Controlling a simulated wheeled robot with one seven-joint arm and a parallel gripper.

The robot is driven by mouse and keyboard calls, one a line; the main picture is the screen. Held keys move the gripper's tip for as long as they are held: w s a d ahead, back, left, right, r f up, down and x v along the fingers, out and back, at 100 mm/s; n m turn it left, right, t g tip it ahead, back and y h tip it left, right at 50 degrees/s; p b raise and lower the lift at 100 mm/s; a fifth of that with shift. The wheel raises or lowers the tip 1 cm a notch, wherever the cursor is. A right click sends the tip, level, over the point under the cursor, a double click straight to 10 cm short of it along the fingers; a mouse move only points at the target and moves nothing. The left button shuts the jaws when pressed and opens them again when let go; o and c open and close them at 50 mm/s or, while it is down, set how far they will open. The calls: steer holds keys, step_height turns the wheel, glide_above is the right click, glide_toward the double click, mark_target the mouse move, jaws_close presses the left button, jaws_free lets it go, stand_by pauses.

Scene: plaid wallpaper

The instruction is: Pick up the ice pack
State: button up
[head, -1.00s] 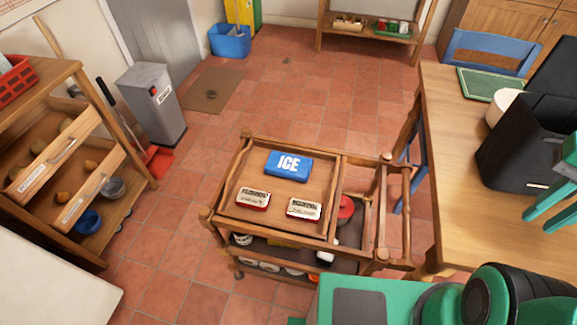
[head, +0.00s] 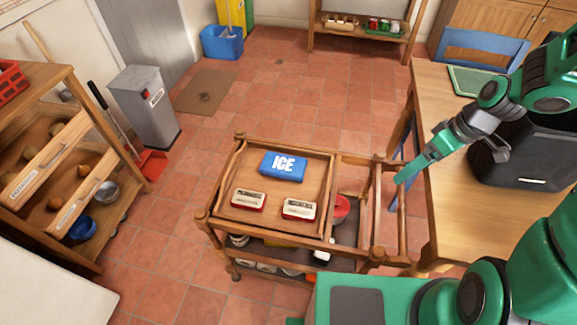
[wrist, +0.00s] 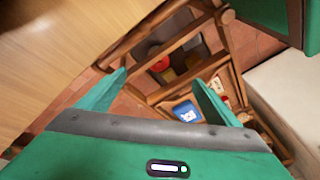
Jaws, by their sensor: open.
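The blue ice pack (head: 283,166), marked "ICE" in white, lies flat on the top tray of a wooden cart (head: 229,212). It also shows in the wrist view (wrist: 186,111), beyond and between my fingers, partly cut off by the gripper body. My gripper (head: 402,180) is at the right end of the cart, near the table edge, above and apart from the ice pack. In the wrist view its two green fingers (wrist: 160,82) are spread with nothing between them.
Two small red-and-white tins (head: 248,199) (head: 299,208) lie in front of the ice pack on the tray. The cart's handle posts (head: 376,205) stand under my gripper. A wooden table (head: 445,190) with a black container (head: 520,150) is at the right. Floor left of the cart is clear.

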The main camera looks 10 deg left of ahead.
steer(key=w+a+f+n+y, duration=0.4)
steer(key=a+f, duration=0.3)
steer(key=a, duration=0.4)
steer(key=n+t+y, duration=0.3)
steer(key=y, duration=0.2)
glide_toward(286, 164)
steer(key=v, duration=0.2)
steer(key=shift+s+d, duration=0.25)
steer(key=shift+w+a+f, duration=0.1)
steer(key=shift+w+a, duration=0.1)
steer(key=shift+a, duration=0.2)
steer(key=x, duration=1)
steer(key=shift+w+a+f, duration=0.15)
steer(key=shift+w+a, duration=0.05)
steer(key=shift+a, duration=0.1)
steer(key=shift+c, duration=0.3)
steer(key=c, duration=1.1)
